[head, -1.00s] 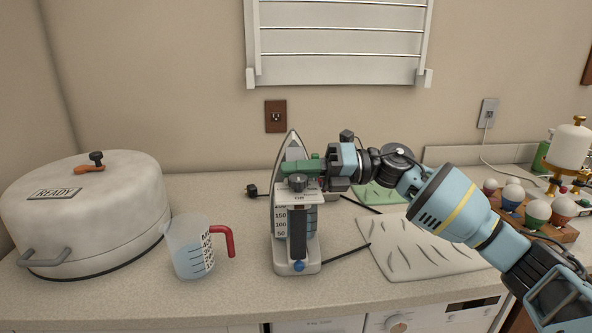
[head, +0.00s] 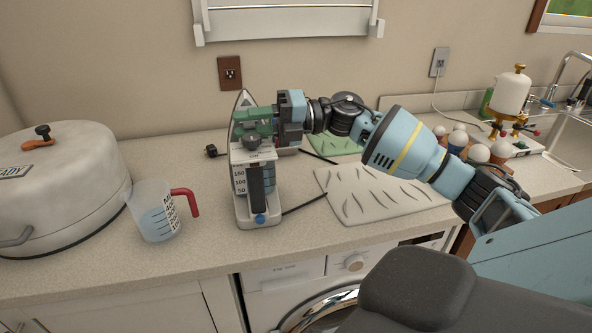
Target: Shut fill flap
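A steam iron (head: 262,201) stands upright on its heel on the counter, with a marked water gauge and a blue button low on its front. A small dial sits near its top. My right gripper (head: 262,125) reaches in from the right at the iron's upper part, by the dial. Green parts at the gripper's end overlap the iron, so I cannot tell whether its fingers are open or shut, or whether they touch it. The fill flap cannot be made out clearly. My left gripper is not in view.
A measuring jug (head: 155,213) with a red handle stands left of the iron, beside a big white lidded cooker (head: 62,180). A pale grooved board (head: 375,195) lies right of the iron, under my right arm. A rack of egg-like balls (head: 479,154) is farther right.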

